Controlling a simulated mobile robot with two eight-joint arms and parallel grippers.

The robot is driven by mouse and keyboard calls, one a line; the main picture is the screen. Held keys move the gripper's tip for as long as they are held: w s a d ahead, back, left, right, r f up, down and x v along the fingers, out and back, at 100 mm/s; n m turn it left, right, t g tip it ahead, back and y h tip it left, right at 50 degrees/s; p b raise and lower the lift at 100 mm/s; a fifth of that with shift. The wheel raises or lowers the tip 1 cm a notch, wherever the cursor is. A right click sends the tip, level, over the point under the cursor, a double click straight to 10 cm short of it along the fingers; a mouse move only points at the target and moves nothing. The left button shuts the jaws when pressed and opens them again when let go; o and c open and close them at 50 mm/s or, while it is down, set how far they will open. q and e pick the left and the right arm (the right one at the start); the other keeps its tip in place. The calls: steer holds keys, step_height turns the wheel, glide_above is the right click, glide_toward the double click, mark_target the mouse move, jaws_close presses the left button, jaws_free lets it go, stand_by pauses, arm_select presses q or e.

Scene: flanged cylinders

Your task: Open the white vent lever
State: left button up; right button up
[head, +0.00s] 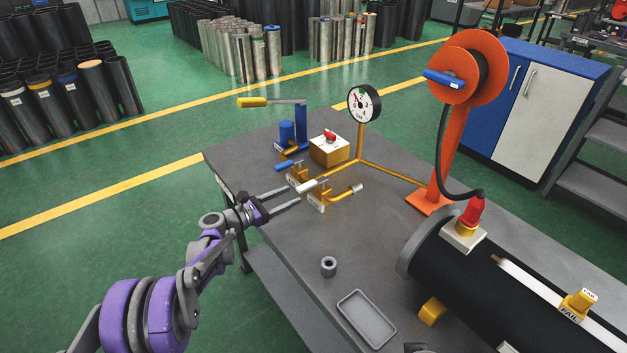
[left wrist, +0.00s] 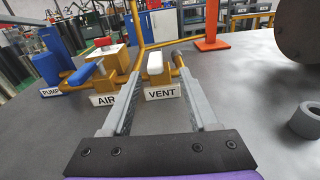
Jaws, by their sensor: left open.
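The white vent lever (head: 312,187) sits on a brass valve pipe near the table's left edge, above a VENT label (head: 316,206). In the left wrist view the white lever (left wrist: 155,63) points towards the camera and appears between the fingertips. My left gripper (head: 293,196) is open and empty, its two fingers reaching towards the lever from the left. In the left wrist view its fingers (left wrist: 161,75) frame the VENT label; I see no contact with the lever. My right gripper is not in view.
The blue AIR lever (head: 287,164) is close by on the left, with a blue pump (head: 300,125) behind it. A pressure gauge (head: 364,103) and orange hose reel (head: 467,70) stand farther back. A grey ring (head: 328,267), tray (head: 366,317) and black cylinder (head: 500,290) occupy the front.

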mark_target(316, 181)
arm_select(q)
steer(key=shift+w+a+f, duration=0.1)
steer(key=shift+w+f, duration=0.15)
steer(key=shift+w, duration=0.1)
steer(key=shift+w+n, duration=0.15)
steer(key=shift+n, duration=0.15)
steer(key=x, duration=0.3)
steer(key=p+x, duration=0.1)
steer(key=x, duration=0.2)
steer(key=p+x, duration=0.1)
steer(key=x, duration=0.2)
steer(key=shift+w+d+r, duration=0.1)
steer(key=shift+d+r, duration=0.2)
steer(key=shift+w+d, duration=0.3)
steer(key=shift+d, duration=0.15)
steer(key=shift+f, duration=0.1)
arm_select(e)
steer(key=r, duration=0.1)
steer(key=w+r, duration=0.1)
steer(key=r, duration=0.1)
arm_select(q)
jaws_close()
